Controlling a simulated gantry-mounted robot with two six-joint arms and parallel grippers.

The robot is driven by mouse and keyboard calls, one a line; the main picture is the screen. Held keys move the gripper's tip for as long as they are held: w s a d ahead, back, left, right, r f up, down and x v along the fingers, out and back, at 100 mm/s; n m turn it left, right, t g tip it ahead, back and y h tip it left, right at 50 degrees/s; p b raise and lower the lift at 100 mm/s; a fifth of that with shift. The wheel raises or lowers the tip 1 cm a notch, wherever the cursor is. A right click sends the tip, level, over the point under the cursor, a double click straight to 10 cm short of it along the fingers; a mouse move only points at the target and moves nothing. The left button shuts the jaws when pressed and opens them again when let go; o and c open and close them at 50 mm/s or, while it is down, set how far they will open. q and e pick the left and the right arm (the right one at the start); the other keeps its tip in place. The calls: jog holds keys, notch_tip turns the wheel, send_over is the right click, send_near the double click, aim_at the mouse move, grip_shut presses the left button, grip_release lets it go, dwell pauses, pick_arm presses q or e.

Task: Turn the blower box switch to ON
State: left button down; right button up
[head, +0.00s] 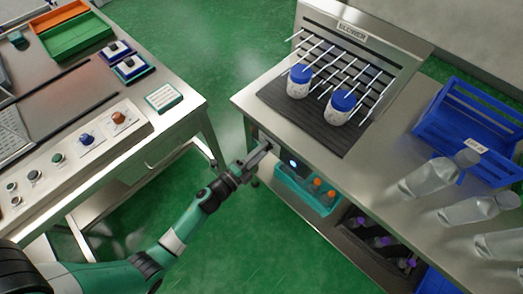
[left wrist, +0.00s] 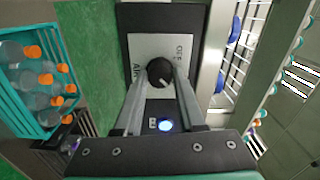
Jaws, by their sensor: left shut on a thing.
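The blower box (left wrist: 140,17) is a dark box with a pale switch plate, under the front edge of the right-hand steel table. Its black round switch knob (left wrist: 158,70) sits on the plate, with OFF-like lettering beside it. A round light (left wrist: 165,125) on the box glows blue; it also shows in the head view (head: 292,162). My left gripper (head: 262,149) reaches the box from the left. In the left wrist view its two fingers (left wrist: 160,82) are shut on the knob, one on each side. In the head view the knob is hidden. My right gripper is not in view.
On the table stand a BLOWER-labelled panel (head: 352,32), a rack of rods, two blue-capped jars (head: 299,81), a blue crate (head: 466,125) and clear bottles (head: 428,178). A teal bin (head: 292,190) with orange-capped bottles is below. Green floor lies open between the tables.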

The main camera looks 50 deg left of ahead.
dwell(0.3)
pick_arm(q)
jog(key=c, duration=0.5)
grip_release()
jog(key=s+p, duration=0.2)
jog(key=s, duration=0.9)
jog(key=shift+s+d+p, duration=0.3)
jog(key=shift+d, duration=0.05)
